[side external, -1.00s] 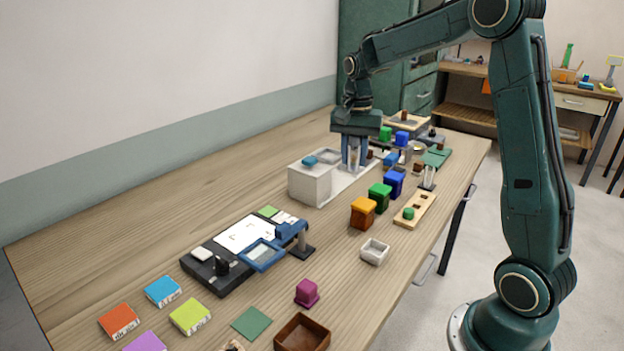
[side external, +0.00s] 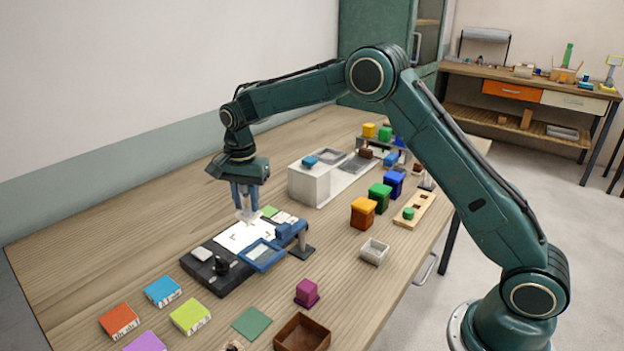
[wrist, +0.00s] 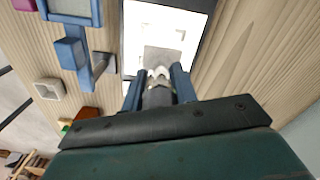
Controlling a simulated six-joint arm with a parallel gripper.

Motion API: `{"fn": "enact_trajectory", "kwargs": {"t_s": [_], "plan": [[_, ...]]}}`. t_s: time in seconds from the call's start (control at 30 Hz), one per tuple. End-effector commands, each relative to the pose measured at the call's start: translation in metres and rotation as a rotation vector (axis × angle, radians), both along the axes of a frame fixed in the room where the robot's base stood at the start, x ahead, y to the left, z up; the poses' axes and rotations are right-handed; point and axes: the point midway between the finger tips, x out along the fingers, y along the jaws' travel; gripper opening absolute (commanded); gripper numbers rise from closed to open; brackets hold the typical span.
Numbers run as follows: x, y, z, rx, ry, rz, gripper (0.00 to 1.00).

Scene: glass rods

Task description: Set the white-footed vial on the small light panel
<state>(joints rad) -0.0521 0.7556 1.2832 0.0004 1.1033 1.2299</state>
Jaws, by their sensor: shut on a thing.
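My gripper (side external: 246,206) points down over the far end of the small light panel (side external: 237,240). It is shut on the white-footed vial (side external: 249,215), a small clear and whitish piece between the blue fingertips. In the wrist view the vial (wrist: 160,74) shows between my fingers, with the bright white panel (wrist: 140,32) beyond it. A grey square patch shows on the panel just past the vial. I cannot tell whether the vial's foot touches the panel. Most of the vial is hidden by the fingers.
The panel sits in a dark base (side external: 212,272) with a blue-framed magnifier (side external: 262,255) at its front right. A white block-shaped machine (side external: 311,184) stands behind to the right. Coloured boxes lie at the front left. The wood table to the panel's left is clear.

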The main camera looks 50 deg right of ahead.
Motion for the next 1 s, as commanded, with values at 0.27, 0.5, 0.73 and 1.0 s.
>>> {"fn": "enact_trajectory", "kwargs": {"t_s": [0.27,0.5,0.73,1.0], "plan": [[0.001,0.001,-0.001,0.0,-0.001,0.0,0.02],[0.001,0.001,-0.007,0.0,-0.001,0.0,0.02],[0.0,0.001,-0.02,0.0,0.0,0.001,0.02],[0.0,0.001,-0.037,0.0,0.0,0.001,0.02]]}}
